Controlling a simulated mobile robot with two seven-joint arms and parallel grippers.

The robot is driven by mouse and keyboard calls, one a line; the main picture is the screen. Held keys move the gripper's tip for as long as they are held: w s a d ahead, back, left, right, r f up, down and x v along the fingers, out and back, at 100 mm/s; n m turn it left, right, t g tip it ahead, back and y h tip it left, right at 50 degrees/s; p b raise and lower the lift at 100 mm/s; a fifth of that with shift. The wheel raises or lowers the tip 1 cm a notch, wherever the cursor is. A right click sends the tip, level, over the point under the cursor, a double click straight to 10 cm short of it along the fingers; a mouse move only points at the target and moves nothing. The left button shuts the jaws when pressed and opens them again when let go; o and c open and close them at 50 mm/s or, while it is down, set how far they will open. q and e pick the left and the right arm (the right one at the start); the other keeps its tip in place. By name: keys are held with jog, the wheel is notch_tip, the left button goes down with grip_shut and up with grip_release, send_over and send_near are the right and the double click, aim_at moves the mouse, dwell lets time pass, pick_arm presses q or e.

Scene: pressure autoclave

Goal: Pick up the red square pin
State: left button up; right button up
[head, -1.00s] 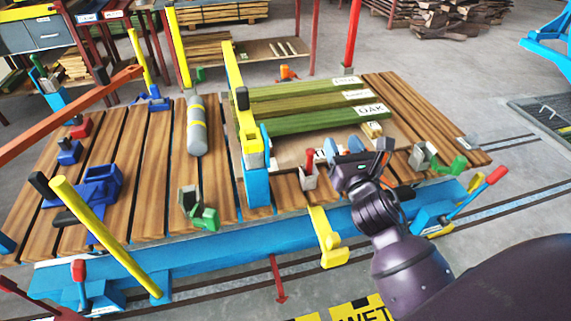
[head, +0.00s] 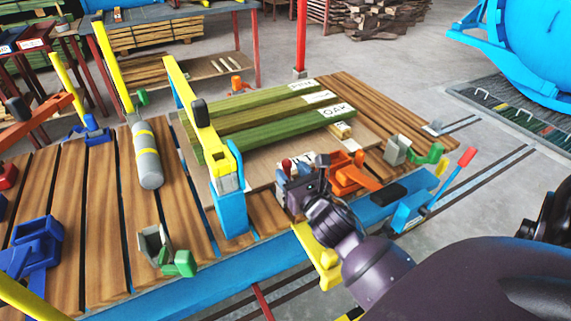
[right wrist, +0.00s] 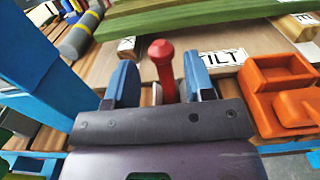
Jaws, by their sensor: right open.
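The red pin (head: 286,165) stands upright near the front edge of the slatted table, and only its top shows in the head view. In the right wrist view the red pin (right wrist: 162,72) has a rounded head and a narrower shaft; its lower end is hidden behind my gripper body. My right gripper (right wrist: 160,82) is open, with one blue-padded finger on each side of the pin and gaps showing between. In the head view my right gripper (head: 302,168) is beside the pin, largely hiding its holder. My left gripper is out of view.
An orange clamp (head: 348,178) sits just right of my right gripper. A yellow and blue post clamp (head: 230,195) stands close on the left. Green labelled planks (head: 270,125) lie behind on a board. A grey cylinder (head: 147,160) lies farther left.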

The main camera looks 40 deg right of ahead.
aim_at(288, 170)
jog(key=x, duration=0.2)
jog(key=b+x, duration=0.1)
jog(key=shift+w+d+f, duration=0.15)
jog(key=shift+w+f, duration=0.15)
jog(key=shift+x, duration=0.75)
jog(key=shift+r, duration=0.15)
grip_shut()
